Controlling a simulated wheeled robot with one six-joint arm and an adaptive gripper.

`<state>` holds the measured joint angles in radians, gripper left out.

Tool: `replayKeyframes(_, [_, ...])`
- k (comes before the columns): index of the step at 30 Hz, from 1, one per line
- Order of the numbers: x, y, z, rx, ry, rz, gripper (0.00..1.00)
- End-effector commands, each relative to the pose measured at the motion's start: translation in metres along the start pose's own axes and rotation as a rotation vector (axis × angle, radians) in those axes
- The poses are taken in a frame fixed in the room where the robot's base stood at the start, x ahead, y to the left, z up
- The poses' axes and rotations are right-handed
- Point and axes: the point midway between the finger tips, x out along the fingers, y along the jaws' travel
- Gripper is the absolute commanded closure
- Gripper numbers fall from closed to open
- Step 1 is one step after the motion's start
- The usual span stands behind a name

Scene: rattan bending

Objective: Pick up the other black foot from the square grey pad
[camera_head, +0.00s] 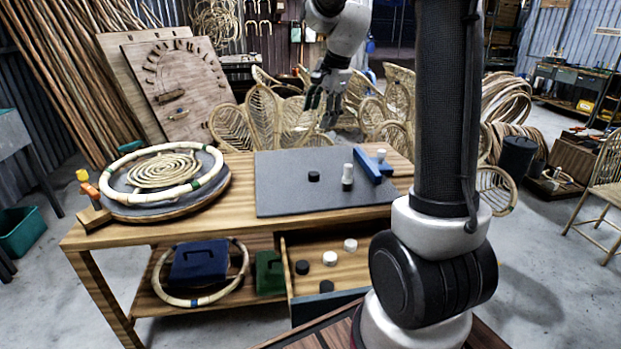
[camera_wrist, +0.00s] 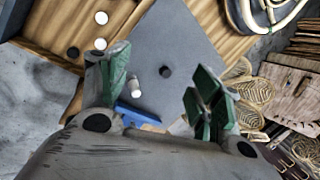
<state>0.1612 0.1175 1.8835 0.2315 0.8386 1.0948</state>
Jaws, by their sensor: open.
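The square grey pad (camera_head: 275,195) lies flat on the wooden table. A low black foot (camera_head: 314,176) stands alone near its middle. My gripper (camera_head: 325,97) hangs in the air above and behind the pad, apart from everything. In the wrist view the black foot (camera_wrist: 165,71) shows between the green-padded fingers of my open, empty gripper (camera_wrist: 161,68), some way beyond them. The white piece (camera_wrist: 136,86) is beside it.
A blue holder (camera_head: 370,170) with a white piece (camera_head: 382,155) stands at the pad's right edge. A round rattan coil (camera_head: 165,172) on a disc is at the left. The open drawer (camera_head: 316,246) below holds several black and white feet. The pad's left part is clear.

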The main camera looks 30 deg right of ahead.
Motion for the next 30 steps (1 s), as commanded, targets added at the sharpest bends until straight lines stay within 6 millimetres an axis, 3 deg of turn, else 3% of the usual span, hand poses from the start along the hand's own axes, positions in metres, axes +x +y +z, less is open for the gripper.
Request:
replayKeyframes(1, [0.031,-0.019,-0.019,0.138,-0.011,0.010,0.35])
replayKeyframes(3, [0.071,-0.042,-0.044,0.342,-0.023,0.009,0.35])
replayKeyframes(6, [0.131,-0.064,-0.078,0.622,-0.039,0.012,0.35])
replayKeyframes(12, [0.232,-0.079,-0.130,1.054,-0.060,0.018,0.35])
replayKeyframes(15, [0.262,-0.079,-0.145,1.179,-0.065,0.021,0.35])
replayKeyframes(18, [0.279,-0.078,-0.151,1.245,-0.068,0.022,0.35])
replayKeyframes(30, [0.335,-0.074,-0.156,1.264,-0.068,0.024,0.35])
